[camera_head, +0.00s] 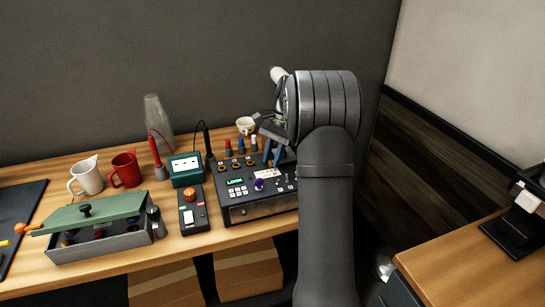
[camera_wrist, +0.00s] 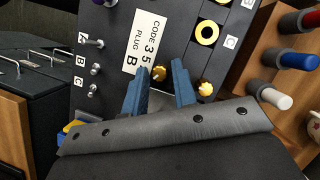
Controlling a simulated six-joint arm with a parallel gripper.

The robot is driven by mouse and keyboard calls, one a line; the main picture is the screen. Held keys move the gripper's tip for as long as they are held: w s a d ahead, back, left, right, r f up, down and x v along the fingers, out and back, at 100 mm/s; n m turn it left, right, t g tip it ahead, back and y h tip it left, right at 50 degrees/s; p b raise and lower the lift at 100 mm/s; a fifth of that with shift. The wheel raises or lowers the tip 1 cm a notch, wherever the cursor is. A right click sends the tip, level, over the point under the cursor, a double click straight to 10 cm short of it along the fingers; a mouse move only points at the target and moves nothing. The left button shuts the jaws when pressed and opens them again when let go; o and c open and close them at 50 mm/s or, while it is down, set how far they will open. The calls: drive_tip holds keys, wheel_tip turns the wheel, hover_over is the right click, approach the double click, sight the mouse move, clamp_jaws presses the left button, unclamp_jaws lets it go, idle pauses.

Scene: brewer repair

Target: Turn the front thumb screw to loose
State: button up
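The dark control box (camera_head: 258,211) stands on the bench below my gripper, with a lit display, a purple knob and a white label. In the wrist view its panel (camera_wrist: 100,20) carries a label reading "CODE 35 PLUG B". Two small brass-coloured round heads show low on the panel; one (camera_wrist: 158,73) lies between my fingertips in the picture, the other (camera_wrist: 206,89) right of them. I cannot tell which is the front thumb screw. My gripper (camera_wrist: 158,70) has its blue fingers apart and appears empty. It also shows over the box's right rear in the head view (camera_head: 273,151). Contact is unclear.
Red, blue (camera_wrist: 299,61) and white plugs stand beside the panel. Switches marked A, B, C line its other side. A green-lidded box (camera_head: 100,212), a small box with an orange button (camera_head: 193,212), a teal meter (camera_head: 186,170) and mugs occupy the bench to the left.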

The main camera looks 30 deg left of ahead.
drive_tip(key=v, duration=1.2)
drive_tip(key=m+t+h, duration=0.1)
drive_tip(key=m+t, duration=0.3)
drive_tip(key=m, duration=0.7)
approach(271, 161)
wheel_tip(271, 161, down, 8)
drive_tip(key=shift+f, duration=0.25)
idle(0.3)
clamp_jaws()
